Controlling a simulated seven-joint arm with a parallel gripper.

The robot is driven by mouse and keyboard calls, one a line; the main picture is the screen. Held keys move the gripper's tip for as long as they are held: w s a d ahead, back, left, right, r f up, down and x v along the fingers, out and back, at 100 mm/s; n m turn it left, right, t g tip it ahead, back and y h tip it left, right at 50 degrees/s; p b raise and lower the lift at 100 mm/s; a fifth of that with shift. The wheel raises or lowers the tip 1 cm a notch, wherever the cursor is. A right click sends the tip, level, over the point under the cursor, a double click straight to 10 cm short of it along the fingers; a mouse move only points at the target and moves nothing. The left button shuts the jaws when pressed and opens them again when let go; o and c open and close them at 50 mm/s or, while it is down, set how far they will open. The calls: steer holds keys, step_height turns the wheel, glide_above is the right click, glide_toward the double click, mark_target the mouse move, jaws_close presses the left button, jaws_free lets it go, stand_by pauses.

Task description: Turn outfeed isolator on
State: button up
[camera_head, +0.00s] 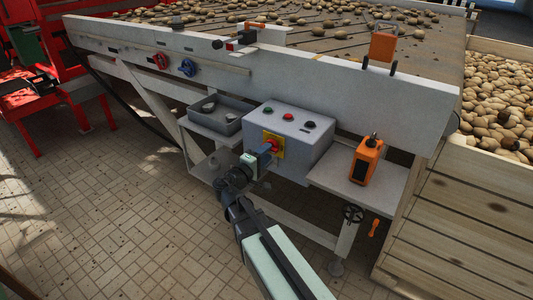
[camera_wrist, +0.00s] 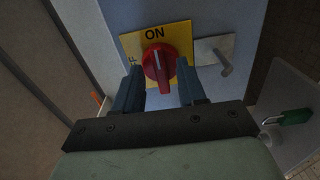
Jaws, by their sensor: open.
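The outfeed isolator is a red rotary knob (camera_wrist: 159,64) on a yellow plate (camera_wrist: 128,42). In the wrist view its handle stands upright, with the pale mark towards the word ON at the plate's top. A second label at the plate's left is partly hidden, with an F showing. The yellow plate (camera_head: 280,150) is on the front of a grey control box (camera_head: 311,143). My gripper (camera_wrist: 159,80) is open, its two dark fingers on either side of the knob. I cannot tell whether they touch it. My gripper (camera_head: 264,158) partly covers the knob in the head view.
A metal hasp (camera_wrist: 211,50) and a green padlock (camera_wrist: 294,117) are right of the plate. An orange handheld device (camera_head: 365,162) stands on a shelf right of the box. A grey tray (camera_head: 228,127) is left of it. A conveyor beam (camera_head: 310,82) runs above.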

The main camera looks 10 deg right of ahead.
steer(key=v, duration=1.2)
steer(key=shift+s+a, duration=0.25)
steer(key=s+a+f+m+g+y, duration=0.1)
steer(key=s+f+g+y, duration=0.3)
steer(key=f, duration=0.7)
steer(key=s+a+f+m+g+y, duration=0.15)
steer(key=s+f+g, duration=0.3)
steer(key=f, duration=0.55)
steer(key=s+f+g+y, duration=0.35)
steer(key=s+f, duration=0.25)
steer(key=f, duration=0.5)
steer(key=s+d+f+m+g+y, duration=0.1)
steer(key=s+d+f+m+g, duration=0.1)
steer(key=s+d+f, duration=0.3)
steer(key=s+d+f+m+g+y, duration=0.1)
steer(key=s+d+f, duration=0.4)
steer(key=s, duration=0.6)
steer(key=s+d+f+m+g+y, duration=0.1)
steer(key=s+d+f+m+g, duration=0.2)
steer(key=s+f, duration=0.5)
steer(key=shift+s+d+f+g+y, duration=0.35)
steer(key=shift+s+d+g+y, duration=0.1)
steer(key=shift+d+g, duration=0.45)
